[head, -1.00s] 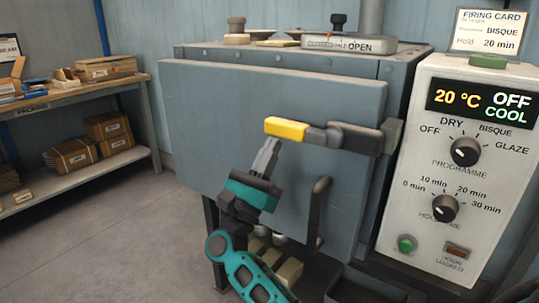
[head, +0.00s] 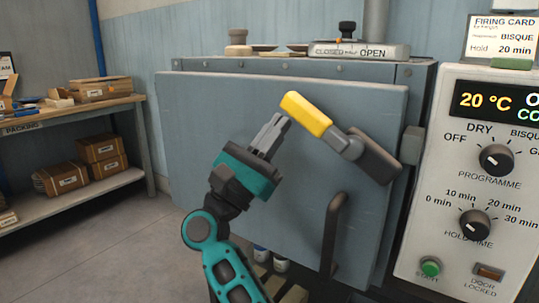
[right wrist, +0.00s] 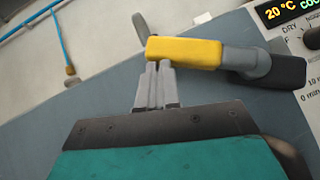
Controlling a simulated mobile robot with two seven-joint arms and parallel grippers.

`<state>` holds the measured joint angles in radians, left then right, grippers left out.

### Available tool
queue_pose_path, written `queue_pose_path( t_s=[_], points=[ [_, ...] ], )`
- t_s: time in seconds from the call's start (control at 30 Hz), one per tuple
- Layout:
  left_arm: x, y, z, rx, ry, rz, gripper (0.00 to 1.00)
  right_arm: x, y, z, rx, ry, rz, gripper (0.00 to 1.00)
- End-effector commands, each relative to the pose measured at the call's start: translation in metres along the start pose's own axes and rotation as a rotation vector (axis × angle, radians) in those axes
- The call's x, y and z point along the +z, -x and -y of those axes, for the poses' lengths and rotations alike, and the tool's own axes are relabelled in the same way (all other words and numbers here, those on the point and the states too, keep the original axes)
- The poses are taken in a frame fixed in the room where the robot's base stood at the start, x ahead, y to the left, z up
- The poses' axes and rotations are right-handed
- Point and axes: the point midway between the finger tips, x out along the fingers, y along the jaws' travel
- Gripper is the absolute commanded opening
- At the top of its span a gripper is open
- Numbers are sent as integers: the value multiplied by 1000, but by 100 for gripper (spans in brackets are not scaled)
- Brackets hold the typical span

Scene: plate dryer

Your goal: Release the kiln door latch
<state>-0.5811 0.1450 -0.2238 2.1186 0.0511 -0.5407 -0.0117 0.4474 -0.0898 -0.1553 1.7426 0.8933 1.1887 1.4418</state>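The kiln door (head: 235,125) is a blue-grey slab that looks closed against the kiln body. Its latch is a dark lever with a yellow grip (head: 306,113), pivoted near the door's right edge. The lever is tilted, with the yellow end up and to the left. My right gripper (head: 281,119) has its fingers together, with the tips at the underside of the yellow grip. In the right wrist view the fingertips (right wrist: 158,66) meet the lower edge of the yellow grip (right wrist: 184,51) near its free end; nothing shows between them. My left gripper is out of view.
A dark curved door handle (head: 333,235) stands out below the latch. The control panel (head: 455,215) is to the right, reading 20 °C. A slider plate (head: 360,50) marked CLOSED and OPEN lies on top. A packing bench (head: 70,117) stands at left, with open floor before it.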

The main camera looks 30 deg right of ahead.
Motion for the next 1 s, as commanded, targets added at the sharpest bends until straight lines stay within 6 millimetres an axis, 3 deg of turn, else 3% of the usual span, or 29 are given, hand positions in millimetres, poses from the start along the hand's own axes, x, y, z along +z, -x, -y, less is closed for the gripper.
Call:
queue_pose_path(
  t_s=[0.5,1.0],
  points=[
    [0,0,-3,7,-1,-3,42,34,-34,4,2,0,0,0],
    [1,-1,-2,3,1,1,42,43,-44,8,1,2,0,0]
  ],
)
